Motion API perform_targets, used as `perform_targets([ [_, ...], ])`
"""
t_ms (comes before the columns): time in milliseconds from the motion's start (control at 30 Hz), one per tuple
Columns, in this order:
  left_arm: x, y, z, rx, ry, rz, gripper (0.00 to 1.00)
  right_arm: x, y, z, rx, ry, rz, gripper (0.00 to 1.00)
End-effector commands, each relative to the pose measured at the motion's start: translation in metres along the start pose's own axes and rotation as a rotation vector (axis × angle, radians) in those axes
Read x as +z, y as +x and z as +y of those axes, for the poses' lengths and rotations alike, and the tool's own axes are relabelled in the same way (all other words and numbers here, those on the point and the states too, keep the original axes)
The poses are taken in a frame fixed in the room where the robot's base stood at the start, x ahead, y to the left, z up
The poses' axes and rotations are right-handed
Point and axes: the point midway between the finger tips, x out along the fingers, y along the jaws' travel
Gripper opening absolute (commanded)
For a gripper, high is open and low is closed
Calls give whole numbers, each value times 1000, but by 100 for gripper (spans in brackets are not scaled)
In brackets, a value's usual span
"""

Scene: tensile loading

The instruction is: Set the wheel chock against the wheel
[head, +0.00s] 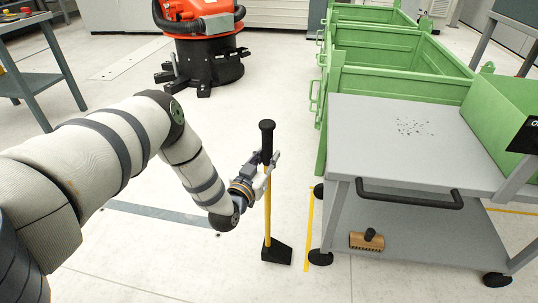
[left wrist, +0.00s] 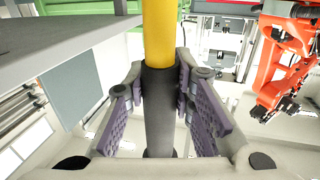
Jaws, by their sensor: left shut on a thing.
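The wheel chock is a black wedge (head: 277,253) on a long yellow pole with a black grip at the top. In the left wrist view the pole's dark sleeve (left wrist: 160,110) stands between the two purple-padded fingers (left wrist: 165,100). The pole is nearly upright. The wedge is at or close to the floor; I cannot tell if it touches. The cart's near left wheel (head: 320,258) is black and lies right of the wedge, with a visible gap. My right gripper is out of view.
The grey cart (head: 400,140) has a black handle and a lower shelf holding a brush (head: 367,240). Yellow floor tape (head: 308,235) runs between chock and wheel. Green bins (head: 390,85) stand behind. A red-and-black machine (head: 203,50) is at the back; floor between is clear.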

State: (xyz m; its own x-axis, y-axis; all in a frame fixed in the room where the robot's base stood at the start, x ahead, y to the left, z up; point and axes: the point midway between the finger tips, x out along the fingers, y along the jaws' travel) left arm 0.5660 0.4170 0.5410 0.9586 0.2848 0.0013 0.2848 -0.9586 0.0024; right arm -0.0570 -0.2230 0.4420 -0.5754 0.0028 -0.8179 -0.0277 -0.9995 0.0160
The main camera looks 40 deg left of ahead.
Motion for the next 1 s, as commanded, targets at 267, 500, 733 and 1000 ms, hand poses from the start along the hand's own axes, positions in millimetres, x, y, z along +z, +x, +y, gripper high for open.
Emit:
perform_targets([
  [267, -3, 7, 21, -1, -3, 10, 0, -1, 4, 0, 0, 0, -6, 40],
  [500, -3, 12, 41, 0, -4, 9, 0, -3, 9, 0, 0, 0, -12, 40],
  [733, -3, 16, 57, 0, -3, 8, 0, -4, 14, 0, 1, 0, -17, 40],
  [1000, 12, 17, 58, -1, -1, 8, 0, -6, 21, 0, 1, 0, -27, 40],
])
